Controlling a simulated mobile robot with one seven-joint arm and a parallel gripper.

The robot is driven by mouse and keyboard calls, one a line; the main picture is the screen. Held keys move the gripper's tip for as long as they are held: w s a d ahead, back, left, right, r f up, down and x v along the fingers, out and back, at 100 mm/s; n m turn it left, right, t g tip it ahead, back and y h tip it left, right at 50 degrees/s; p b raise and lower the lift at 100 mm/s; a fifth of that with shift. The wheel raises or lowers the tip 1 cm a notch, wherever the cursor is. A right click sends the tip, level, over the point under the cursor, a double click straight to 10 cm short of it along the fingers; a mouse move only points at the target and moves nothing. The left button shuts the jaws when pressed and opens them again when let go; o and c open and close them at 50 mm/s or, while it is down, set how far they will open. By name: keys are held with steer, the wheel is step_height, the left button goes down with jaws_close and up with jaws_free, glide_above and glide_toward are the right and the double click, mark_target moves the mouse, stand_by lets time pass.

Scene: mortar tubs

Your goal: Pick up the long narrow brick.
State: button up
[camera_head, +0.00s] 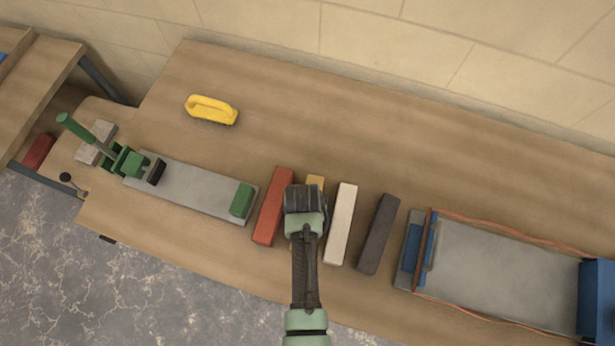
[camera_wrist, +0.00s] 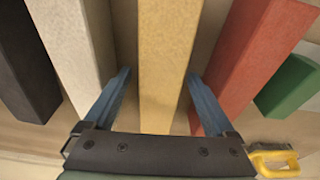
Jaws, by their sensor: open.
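Several bricks lie in a row on the wooden bench: a red one (camera_head: 272,207), a yellow one (camera_head: 315,182), a cream-white one (camera_head: 341,224) and a dark grey one (camera_head: 378,234). My gripper (camera_head: 305,200) is over the yellow brick and hides most of it in the head view. In the wrist view the yellow brick (camera_wrist: 167,60) lies lengthwise between the two blue fingers of my gripper (camera_wrist: 158,85), with gaps on both sides. The jaws are open and empty. The hidden yellow brick makes it hard to compare all the lengths.
Left of the red brick is a grey plate (camera_head: 200,190) with a green-handled clamping tool (camera_head: 125,160). A yellow-handled brush (camera_head: 212,109) lies further back. A grey bed (camera_head: 505,275) with blue ends stands at right. The back of the bench is mostly clear.

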steer(key=shift+f, duration=0.15)
jaws_close()
steer(key=shift+w, duration=0.15)
stand_by(0.5)
